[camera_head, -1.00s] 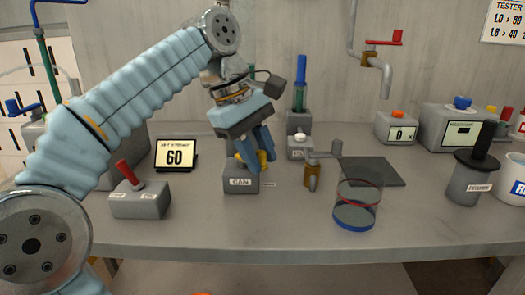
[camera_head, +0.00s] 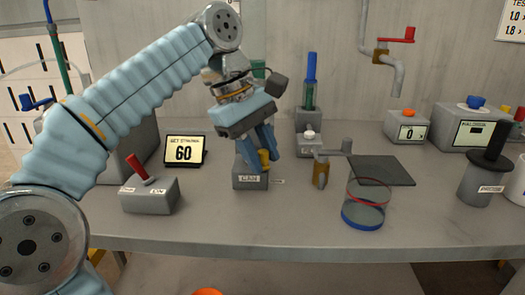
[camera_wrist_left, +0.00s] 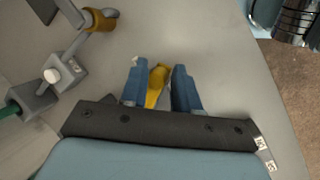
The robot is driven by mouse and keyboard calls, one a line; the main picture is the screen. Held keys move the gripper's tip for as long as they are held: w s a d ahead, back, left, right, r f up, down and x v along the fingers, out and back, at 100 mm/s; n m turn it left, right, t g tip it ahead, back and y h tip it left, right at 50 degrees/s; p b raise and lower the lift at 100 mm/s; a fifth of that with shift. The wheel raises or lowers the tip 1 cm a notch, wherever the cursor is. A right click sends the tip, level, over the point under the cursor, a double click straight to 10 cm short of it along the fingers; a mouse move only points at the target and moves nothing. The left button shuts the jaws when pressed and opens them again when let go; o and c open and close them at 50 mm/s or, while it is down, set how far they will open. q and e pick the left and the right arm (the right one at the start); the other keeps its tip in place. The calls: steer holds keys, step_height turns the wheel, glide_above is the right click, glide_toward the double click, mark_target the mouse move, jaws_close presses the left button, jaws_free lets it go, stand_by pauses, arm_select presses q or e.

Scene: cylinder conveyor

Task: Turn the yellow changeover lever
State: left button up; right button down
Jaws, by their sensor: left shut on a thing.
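The yellow changeover lever (camera_head: 265,159) stands on top of a small grey box (camera_head: 243,181) labelled "CAN", in the middle of the table. My left gripper (camera_head: 258,160) reaches down to it from above, its blue fingers shut on the lever. In the left wrist view the lever (camera_wrist_left: 155,86) shows as a yellow bar between the two blue fingers (camera_wrist_left: 158,88). The fingers hide part of the lever in the head view.
A box with a red lever (camera_head: 149,194) and a display reading 60 (camera_head: 185,151) stand to the left. A brass tap (camera_head: 321,172), a clear cylinder with red and blue rims (camera_head: 366,208) and a dark mat (camera_head: 383,170) lie to the right. The table front before the CAN box is clear.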

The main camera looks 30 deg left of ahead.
arm_select(q)
steer(key=shift+s+a, duration=0.35)
steer(key=shift+s, duration=0.15)
steer(key=shift+o, duration=0.4)
steer(key=shift+s+a, duration=0.5)
steer(key=shift+a, duration=0.05)
steer(key=o, duration=1.4)
steer(key=shift+r, duration=0.1)
steer(key=shift+p+v, duration=1.15)
steer(key=shift+v, duration=1.25)
